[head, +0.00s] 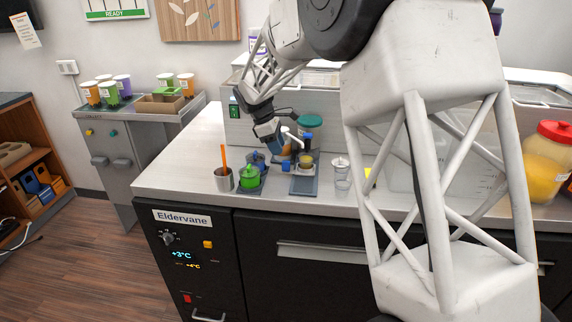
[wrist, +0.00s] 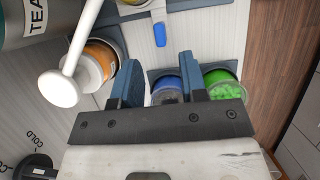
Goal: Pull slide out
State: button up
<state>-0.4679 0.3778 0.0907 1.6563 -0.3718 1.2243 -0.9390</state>
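A pale slide plate with a blue handle (wrist: 160,34) shows at the top of the wrist view, and part of a yellow cup shows at its far end. In the head view, the small press-like sealer (head: 305,184) stands on a blue base near the counter's middle, with a yellow piece in it. My gripper (wrist: 157,66) is open, with its two dark blue fingers apart and nothing held between them. The handle lies beyond the fingertips, between their lines; I cannot tell the height gap. In the head view, my gripper (head: 273,142) is above and left of the sealer.
A blue-lidded cup and a green cup (wrist: 219,86) stand close by the right finger. A white round-ended lever (wrist: 60,88) and an orange cup (wrist: 100,62) are by the left finger.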

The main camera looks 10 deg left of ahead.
aim_at(285, 161)
jog(key=shift+x, duration=3.8)
jog(key=shift+c, duration=0.3)
grip_shut()
